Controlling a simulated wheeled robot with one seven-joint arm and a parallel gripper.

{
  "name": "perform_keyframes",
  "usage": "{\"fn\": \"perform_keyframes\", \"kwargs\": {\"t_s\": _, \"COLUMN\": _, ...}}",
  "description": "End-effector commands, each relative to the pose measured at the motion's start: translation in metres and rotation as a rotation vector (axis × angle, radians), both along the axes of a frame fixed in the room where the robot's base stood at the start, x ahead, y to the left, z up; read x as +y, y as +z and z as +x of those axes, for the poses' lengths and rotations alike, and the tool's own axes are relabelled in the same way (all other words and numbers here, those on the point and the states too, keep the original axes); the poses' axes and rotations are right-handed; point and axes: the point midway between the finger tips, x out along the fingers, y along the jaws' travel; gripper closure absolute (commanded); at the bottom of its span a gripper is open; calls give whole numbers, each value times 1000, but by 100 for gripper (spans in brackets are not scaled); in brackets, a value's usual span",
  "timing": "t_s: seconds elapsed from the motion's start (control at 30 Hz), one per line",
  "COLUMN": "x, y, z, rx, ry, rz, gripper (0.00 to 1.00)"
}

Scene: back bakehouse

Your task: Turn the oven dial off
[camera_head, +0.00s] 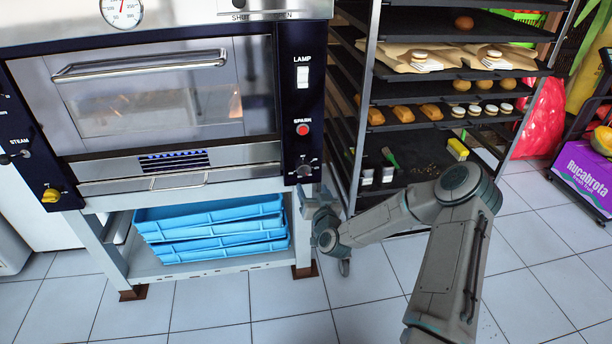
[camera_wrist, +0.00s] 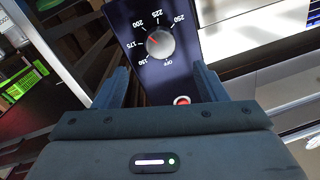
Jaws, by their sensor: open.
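The oven dial (camera_head: 304,169) is a dark knob low on the oven's black right-hand panel, below the red spark button. In the wrist view the dial (camera_wrist: 159,44) is grey and round, ringed by the marks 150 to 250 and OFF. Its red pointer is turned toward the marks between 175 and 200, not toward OFF. My gripper (camera_wrist: 161,72) is open, with its fingers to either side of the panel in that view and nothing between them. In the head view my gripper (camera_head: 318,198) is just below and right of the dial, apparently not touching it.
Blue trays (camera_head: 210,230) are stacked underneath. A rack (camera_head: 362,100) with bread and tools stands close right of my gripper. The tiled floor in front is clear.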

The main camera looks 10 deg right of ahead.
Motion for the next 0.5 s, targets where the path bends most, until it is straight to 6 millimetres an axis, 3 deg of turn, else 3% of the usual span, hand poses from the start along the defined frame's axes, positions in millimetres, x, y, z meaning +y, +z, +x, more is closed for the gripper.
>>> {"fn": "perform_keyframes", "kwargs": {"t_s": 0.3, "x": 5, "y": 0, "z": 57, "rx": -1, "ry": 1, "rz": 0, "gripper": 34}}
{"fn": "perform_keyframes", "kwargs": {"t_s": 0.5, "x": 7, "y": -1, "z": 79, "rx": 1, "ry": 0, "rz": 0, "gripper": 34}}
